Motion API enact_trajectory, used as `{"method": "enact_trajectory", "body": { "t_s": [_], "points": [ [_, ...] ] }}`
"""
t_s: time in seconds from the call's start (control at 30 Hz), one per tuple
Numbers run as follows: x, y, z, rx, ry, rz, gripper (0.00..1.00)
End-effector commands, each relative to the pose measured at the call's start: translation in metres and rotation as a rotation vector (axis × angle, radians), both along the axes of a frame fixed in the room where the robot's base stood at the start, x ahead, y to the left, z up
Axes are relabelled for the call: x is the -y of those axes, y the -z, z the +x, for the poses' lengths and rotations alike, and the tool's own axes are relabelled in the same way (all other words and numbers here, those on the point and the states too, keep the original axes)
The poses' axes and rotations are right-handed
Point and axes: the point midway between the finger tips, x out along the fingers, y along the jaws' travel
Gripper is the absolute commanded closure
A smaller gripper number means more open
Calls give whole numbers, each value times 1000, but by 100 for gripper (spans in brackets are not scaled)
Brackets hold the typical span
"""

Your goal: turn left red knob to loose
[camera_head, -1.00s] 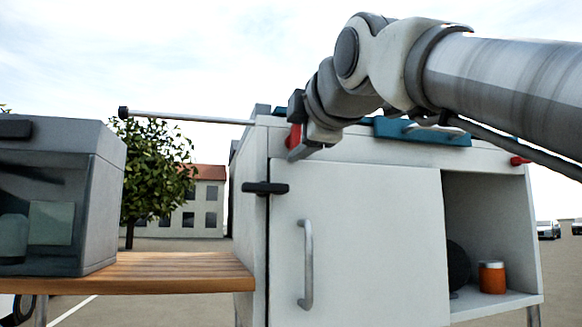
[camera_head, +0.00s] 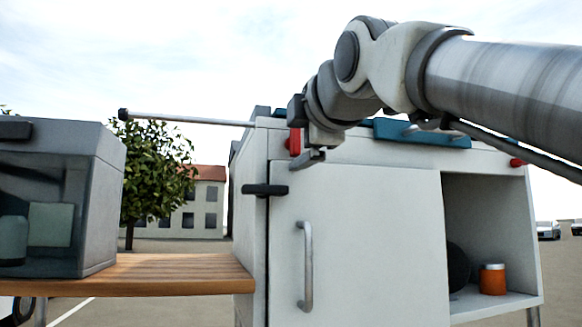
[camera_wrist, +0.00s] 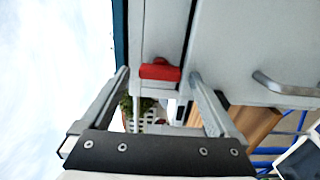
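The left red knob (camera_head: 293,141) sits on the white cabinet's upper front edge, near its left corner. In the wrist view the knob (camera_wrist: 160,72) shows as a small red block with a rounded bump. My gripper (camera_head: 308,157) is beside the knob, slightly lower and to its right in the head view. In the wrist view its two fingers are spread wide, with the knob visible between the fingertips. I see no clear contact. A second red knob (camera_head: 517,162) is at the cabinet's right end.
The white cabinet (camera_head: 355,235) has a door handle (camera_head: 306,265) and a black latch (camera_head: 265,189). A grey bar (camera_head: 190,119) sticks out left from its top. A teal piece (camera_head: 420,132) lies on top behind my arm. A wooden bench (camera_head: 150,272) carries a grey box (camera_head: 95,215).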

Motion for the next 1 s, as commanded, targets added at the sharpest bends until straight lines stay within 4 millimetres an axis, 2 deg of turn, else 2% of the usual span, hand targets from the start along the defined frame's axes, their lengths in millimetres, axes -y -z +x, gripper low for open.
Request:
{"method": "enact_trajectory", "body": {
  "t_s": [0.23,0.37,0.47,0.8,1.0],
  "points": [
    [1,0,-2,1,0,1,5],
    [4,0,-15,3,-1,2,5],
    [10,1,-34,4,0,2,5],
    [33,1,-114,5,0,2,5],
    [43,0,-150,3,0,2,5]
  ]
}}
